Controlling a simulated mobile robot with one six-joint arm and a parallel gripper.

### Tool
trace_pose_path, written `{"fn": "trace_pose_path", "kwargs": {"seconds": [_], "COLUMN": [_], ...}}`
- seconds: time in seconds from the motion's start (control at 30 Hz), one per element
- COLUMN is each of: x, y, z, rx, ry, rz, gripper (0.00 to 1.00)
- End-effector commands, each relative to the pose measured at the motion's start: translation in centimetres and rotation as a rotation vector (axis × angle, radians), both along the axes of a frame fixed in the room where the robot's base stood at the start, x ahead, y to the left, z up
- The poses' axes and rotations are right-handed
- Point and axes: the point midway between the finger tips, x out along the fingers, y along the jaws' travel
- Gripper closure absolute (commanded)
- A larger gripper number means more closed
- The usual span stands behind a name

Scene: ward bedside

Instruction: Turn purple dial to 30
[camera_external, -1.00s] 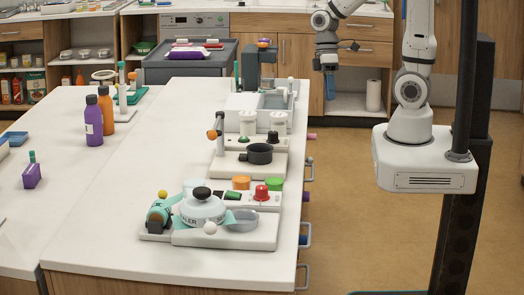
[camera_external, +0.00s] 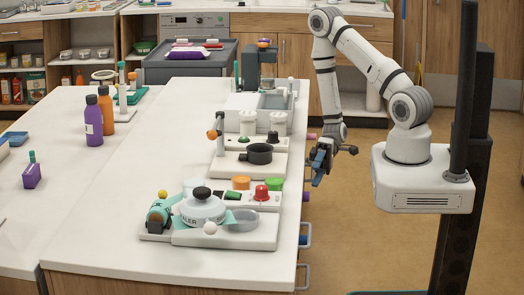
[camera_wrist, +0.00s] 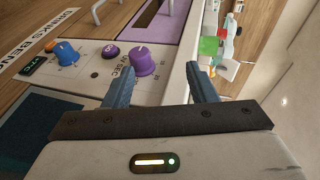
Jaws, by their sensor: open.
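The purple dial (camera_wrist: 141,62) shows in the wrist view on a pale panel on the bench's side, with small markings around it. Its pointer reading is too small to tell. My gripper (camera_wrist: 159,72) is open and empty. The dial lies beyond the fingertips, close to the left finger and apart from it. In the external view my gripper (camera_external: 319,166) hangs beside the right edge of the white bench (camera_external: 130,200), below its top. I cannot clearly make out the dial's face there.
A blue dial (camera_wrist: 65,53) and a small purple button (camera_wrist: 110,51) sit left of the purple dial. A purple-framed slot (camera_wrist: 160,22) lies above. Handles (camera_external: 305,235) stick out from the bench side.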

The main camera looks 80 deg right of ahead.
Motion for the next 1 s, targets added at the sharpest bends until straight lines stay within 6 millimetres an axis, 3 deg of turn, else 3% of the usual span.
{"fn": "trace_pose_path", "kwargs": {"seconds": [0.13,0.37,0.8,1.0], "x": [-0.2,-0.1,2.0,2.6], "y": [-0.3,0.1,5.0,6.3], "z": [-2.6,-3.5,-4.7,-5.1], "rx": [0.026,0.033,0.032,0.032], "ry": [-0.025,-0.041,-0.038,-0.04], "rz": [-0.081,-0.114,-0.11,-0.111], "gripper": [0.48,0.48,0.48,0.48]}}
